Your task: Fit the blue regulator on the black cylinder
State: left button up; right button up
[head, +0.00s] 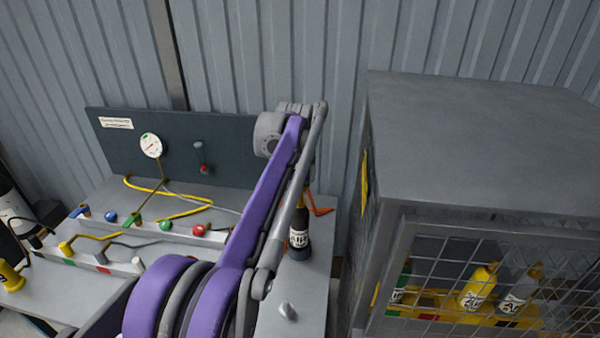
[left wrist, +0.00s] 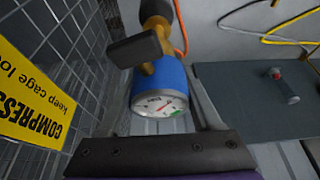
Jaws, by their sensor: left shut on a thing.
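The blue regulator (left wrist: 160,85), with a brass body, a white gauge face and a dark block on its side, sits between the fingers of my left gripper (left wrist: 158,92), which is shut on it. In the left wrist view a dark rounded part meets the brass end at the top edge; I cannot tell whether the regulator is seated on it. The black cylinder (head: 299,238), with a white AIR label, stands upright on the bench's right part in the head view. My arm hides the regulator and gripper there. My right gripper is in neither view.
A mesh cage (head: 480,130) holding several cylinders stands close on the right; its yellow sign (left wrist: 30,95) shows in the left wrist view. An orange hose (head: 319,210) is beside the black cylinder. A dark gauge panel (head: 180,150) and coloured fittings are to the left.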

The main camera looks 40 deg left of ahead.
aim_at(298, 171)
pick_arm(q)
jog(key=shift+w+f, duration=0.1)
jog(key=shift+f, duration=0.25)
dwell(0.6)
dwell(0.4)
jog(key=shift+f, duration=0.15)
dwell(0.4)
jog(key=shift+f+b, duration=0.45)
jog(key=shift+f, duration=0.6)
jog(key=shift+f, duration=0.8)
dwell(0.9)
jog(key=o, duration=1.5)
jog(key=v, duration=1.1)
